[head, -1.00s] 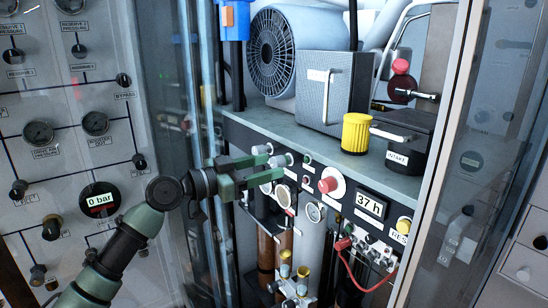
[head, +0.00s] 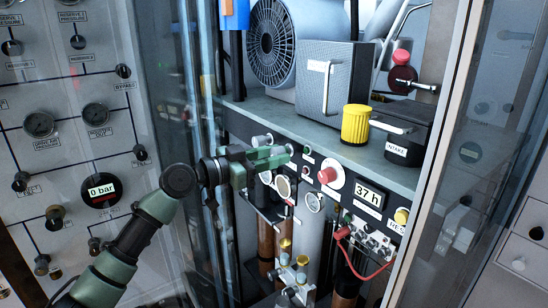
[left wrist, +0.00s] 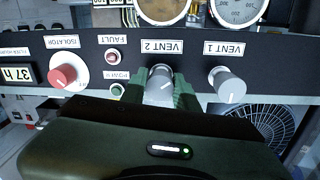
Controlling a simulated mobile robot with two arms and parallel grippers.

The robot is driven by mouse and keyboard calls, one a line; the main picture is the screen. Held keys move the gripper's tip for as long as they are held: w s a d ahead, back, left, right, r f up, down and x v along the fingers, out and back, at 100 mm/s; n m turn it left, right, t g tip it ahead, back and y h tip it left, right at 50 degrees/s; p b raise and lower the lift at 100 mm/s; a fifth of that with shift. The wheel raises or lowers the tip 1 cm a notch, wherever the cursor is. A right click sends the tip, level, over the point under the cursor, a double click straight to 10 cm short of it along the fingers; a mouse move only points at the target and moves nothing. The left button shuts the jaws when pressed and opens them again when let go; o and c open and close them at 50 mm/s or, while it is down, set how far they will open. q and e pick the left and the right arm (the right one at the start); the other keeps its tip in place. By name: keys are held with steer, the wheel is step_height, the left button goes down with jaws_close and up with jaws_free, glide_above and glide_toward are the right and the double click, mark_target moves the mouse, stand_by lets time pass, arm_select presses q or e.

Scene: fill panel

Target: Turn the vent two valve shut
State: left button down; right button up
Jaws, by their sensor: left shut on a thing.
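The grey vent two valve knob (left wrist: 160,86) sits under its VENT 2 label in the left wrist view, which shows the panel upside down. My left gripper (left wrist: 160,92) is shut on this knob, with one green finger on each side. The knob's pale pointer line is slanted. In the head view my left gripper (head: 268,159) reaches the panel from the left and mostly hides the knob. The similar vent one knob (left wrist: 230,86) stands beside it, free of the gripper. My right gripper is not in view.
A red isolator knob (left wrist: 64,77) and small fault (left wrist: 113,56) and power lamps are close by on the panel. Gauges (head: 314,201) and pipes lie below the knobs. A shelf (head: 285,121) juts out above. Glass cabinet doors flank the opening on both sides.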

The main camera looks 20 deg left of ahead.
arm_select(q)
steer(key=m+b, duration=0.3)
steer(key=b, duration=0.2)
steer(key=m+b, duration=0.3)
steer(key=b, duration=0.2)
steer(key=shift+f+m, duration=0.2)
steer(key=shift+m, duration=0.1)
steer(key=m+b, duration=0.2)
steer(key=shift+a+r+m, duration=0.1)
steer(key=shift+m, duration=0.2)
steer(key=m+b, duration=0.1)
steer(key=m, duration=0.2)
steer(key=shift+r+y, duration=0.1)
steer(key=shift+y, duration=0.3)
steer(key=m+b, duration=0.1)
steer(key=m, duration=0.2)
steer(key=shift+r+m, duration=0.1)
steer(key=shift+m, duration=0.3)
steer(key=m, duration=0.4)
steer(key=shift+y+b, duration=0.3)
steer(key=shift+m, duration=2)
steer(key=c, duration=1.1)
jaws_free()
steer(key=shift+r+t, duration=0.1)
steer(key=shift+t, duration=0.2)
